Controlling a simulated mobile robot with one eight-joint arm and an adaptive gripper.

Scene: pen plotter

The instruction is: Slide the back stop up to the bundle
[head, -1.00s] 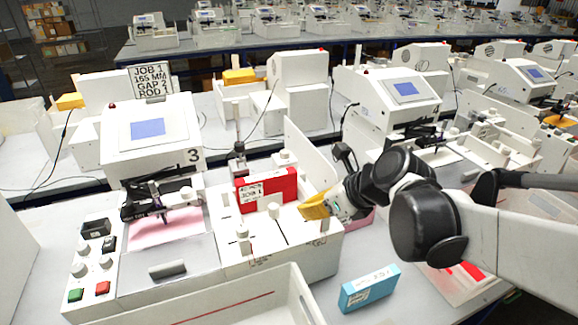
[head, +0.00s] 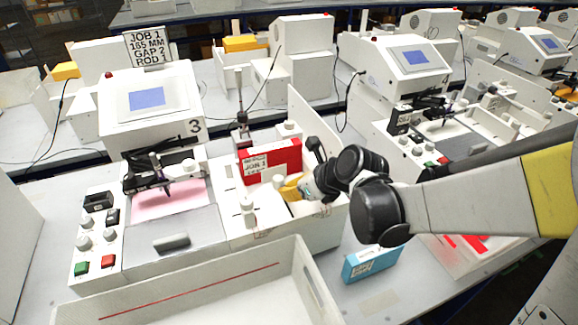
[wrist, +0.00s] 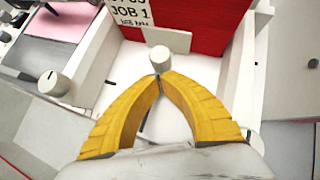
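The bundle is the red block (head: 285,157) with a white JOB 1 label, standing upright in the white tray on the right of machine 3. It also fills the top of the wrist view (wrist: 205,25). My gripper (wrist: 160,79) has yellow fingers whose tips meet, with nothing clearly between them. In the head view my gripper (head: 291,188) is low in the tray, in front of the red bundle. A white round knob (wrist: 160,57) stands just beyond the fingertips, between them and the bundle. I cannot tell whether the tips touch it. Which part is the back stop is not clear.
Another white knob (wrist: 52,84) stands to the left of my fingers. A tall white side wall (head: 316,125) bounds the tray on the right. A blue box (head: 372,262) lies on the table at right. An open white bin (head: 200,300) is in front.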

